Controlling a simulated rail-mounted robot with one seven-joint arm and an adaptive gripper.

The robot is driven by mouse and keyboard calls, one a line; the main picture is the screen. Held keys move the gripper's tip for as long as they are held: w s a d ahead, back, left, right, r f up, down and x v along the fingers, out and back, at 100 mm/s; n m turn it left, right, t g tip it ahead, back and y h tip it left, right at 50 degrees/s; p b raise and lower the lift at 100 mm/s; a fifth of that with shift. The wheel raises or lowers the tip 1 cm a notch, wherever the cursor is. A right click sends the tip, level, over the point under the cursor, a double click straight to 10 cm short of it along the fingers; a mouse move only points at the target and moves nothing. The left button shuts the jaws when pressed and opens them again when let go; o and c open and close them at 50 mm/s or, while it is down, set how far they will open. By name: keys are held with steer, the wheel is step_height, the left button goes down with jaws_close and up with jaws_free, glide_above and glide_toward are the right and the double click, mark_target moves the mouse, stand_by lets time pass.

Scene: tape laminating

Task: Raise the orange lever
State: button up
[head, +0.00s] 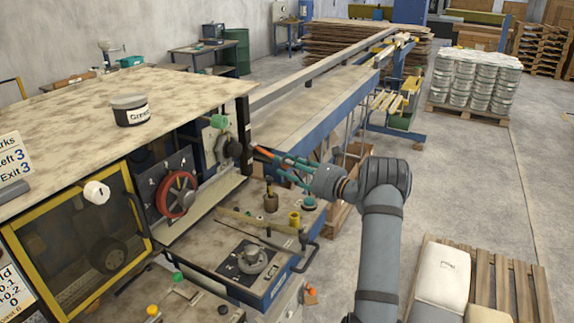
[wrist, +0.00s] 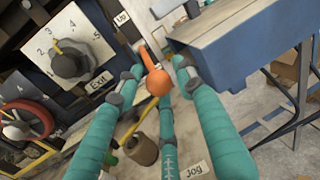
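The orange lever (wrist: 157,80) has a round orange knob and a narrow shaft that runs up and away in the wrist view. A label "Up" (wrist: 122,18) is near the shaft's far end. My gripper (wrist: 160,79) has teal fingers spread around the knob, one on its left, one on its right and one below. Gaps show beside the knob, so it does not look clamped. In the head view my gripper (head: 284,169) reaches left toward the machine's side, by the orange lever (head: 264,153); the fingers partly cover the knob end.
A numbered dial marked "Exit" (wrist: 70,62) and a red handwheel (wrist: 27,120) are left of the fingers. A blue-sided conveyor table (wrist: 240,50) is close on the right. Below my gripper are a brown knob (head: 271,202) and a yellow one (head: 294,219).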

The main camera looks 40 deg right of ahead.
jaws_close()
stand_by(0.6)
